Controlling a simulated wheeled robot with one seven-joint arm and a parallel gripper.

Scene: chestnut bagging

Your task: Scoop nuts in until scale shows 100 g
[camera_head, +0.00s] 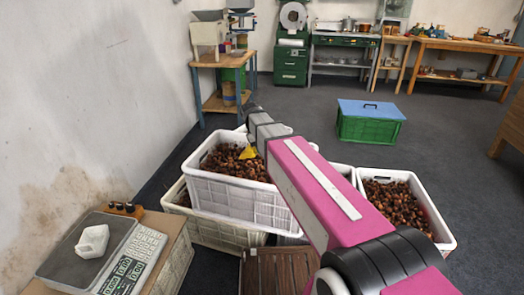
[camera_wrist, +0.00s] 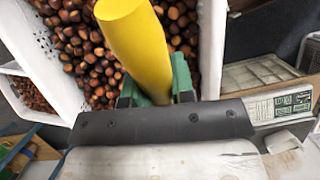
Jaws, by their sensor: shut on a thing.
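My gripper (camera_wrist: 156,85) is shut on the yellow handle of a scoop (camera_wrist: 136,40); its green fingers sit on both sides of the handle. In the head view a small part of the yellow scoop (camera_head: 248,152) shows over the chestnuts (camera_head: 230,163) in the upper white crate (camera_head: 245,204). The scoop's bowl and its load are hidden. The scale (camera_head: 70,258) stands at the lower left with a small white container (camera_head: 92,241) on its plate. The scale also shows at the right of the wrist view (camera_wrist: 262,110). Its green digits are too small to read surely.
Another white crate of chestnuts (camera_head: 398,207) stands to the right. A slatted brown box (camera_head: 278,272) lies in front. A green crate with a blue lid (camera_head: 369,121) is farther back on open floor. A wall borders the left side.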

